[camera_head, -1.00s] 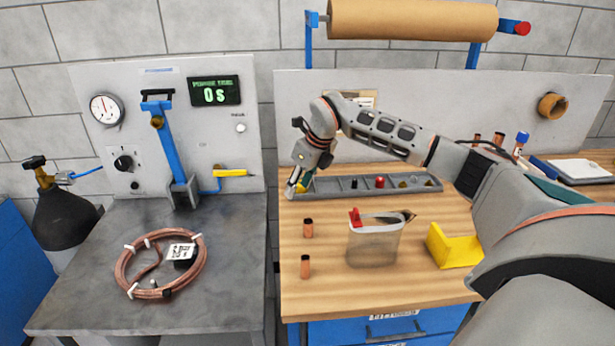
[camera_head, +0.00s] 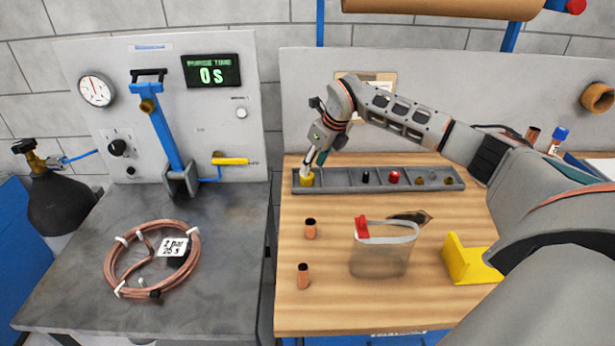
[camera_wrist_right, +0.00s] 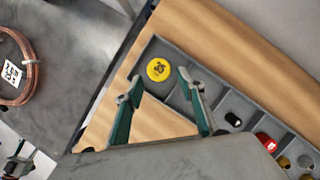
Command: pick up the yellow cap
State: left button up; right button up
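The yellow cap (camera_head: 306,179) sits in the leftmost compartment of the grey tray (camera_head: 340,183) on the wooden table. It also shows in the right wrist view (camera_wrist_right: 158,69), just beyond the fingertips, with a dark mark on its top. My right gripper (camera_wrist_right: 158,90) is open, its two green fingers spread wide with nothing between them. In the head view my right gripper (camera_head: 315,158) is above and slightly right of the cap, at the tray's left end. My left gripper is not in view.
The tray's other compartments hold a black cap (camera_head: 365,177), a red cap (camera_head: 393,177) and small fittings. Copper pieces (camera_head: 310,229), a clear container (camera_head: 382,250) and a yellow bracket (camera_head: 468,262) stand in front. A copper coil (camera_head: 152,258) lies on the grey bench.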

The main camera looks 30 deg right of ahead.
aim_at(309, 175)
jog(key=p+x, duration=0.1)
jog(key=x, duration=0.4)
jog(key=shift+a, duration=0.1)
jog(key=c, duration=0.5)
jog(key=shift+r, duration=0.1)
